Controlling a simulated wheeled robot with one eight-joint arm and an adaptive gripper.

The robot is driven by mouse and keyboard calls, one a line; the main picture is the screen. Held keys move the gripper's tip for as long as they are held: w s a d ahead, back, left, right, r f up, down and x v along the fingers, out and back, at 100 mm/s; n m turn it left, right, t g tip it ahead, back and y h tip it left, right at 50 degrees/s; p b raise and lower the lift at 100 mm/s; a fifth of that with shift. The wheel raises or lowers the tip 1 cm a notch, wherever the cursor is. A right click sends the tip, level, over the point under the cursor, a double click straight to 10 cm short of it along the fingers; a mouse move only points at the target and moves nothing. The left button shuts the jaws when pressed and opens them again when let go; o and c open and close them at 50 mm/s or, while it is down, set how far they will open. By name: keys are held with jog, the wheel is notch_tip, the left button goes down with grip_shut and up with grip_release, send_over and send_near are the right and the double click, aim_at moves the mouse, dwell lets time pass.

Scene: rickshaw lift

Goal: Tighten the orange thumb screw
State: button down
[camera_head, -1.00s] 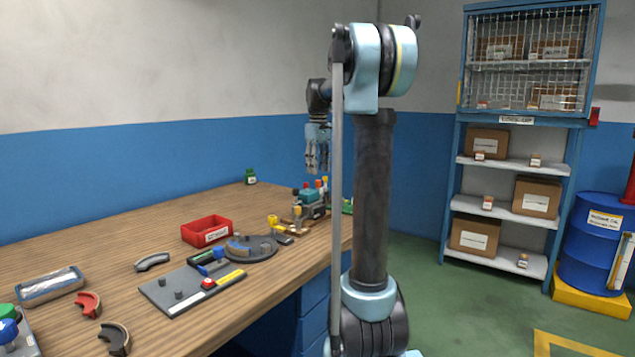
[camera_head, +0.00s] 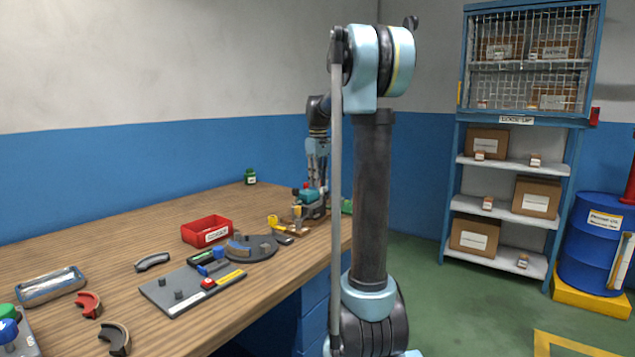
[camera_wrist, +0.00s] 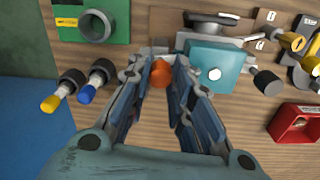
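The orange thumb screw (camera_wrist: 160,73) shows as a round orange knob in the wrist view, between the tips of my gripper (camera_wrist: 160,66). The two fingers stand apart on either side of it, with a visible gap, and I cannot tell whether either touches it. A teal block (camera_wrist: 215,62) is just right of the fingers. In the head view my gripper (camera_head: 316,180) points down at the teal fixture (camera_head: 309,196) on the far right of the bench; the orange screw cannot be made out there.
In the wrist view a green block with a round grey port (camera_wrist: 97,25) is at upper left. A blue-tipped plug (camera_wrist: 88,92) and a yellow-tipped plug (camera_wrist: 52,102) lie below it. A red bin (camera_head: 207,230) and a grey plate (camera_head: 180,289) stand on the wooden bench (camera_head: 110,243).

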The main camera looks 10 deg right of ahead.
jog(key=shift+m, duration=0.8)
jog(key=c, duration=1.4)
grip_release()
jog(key=shift+r, duration=0.1)
notch_tip(320, 180, up, 12)
jog(key=shift+w+f, duration=0.1)
jog(key=shift+f, duration=0.05)
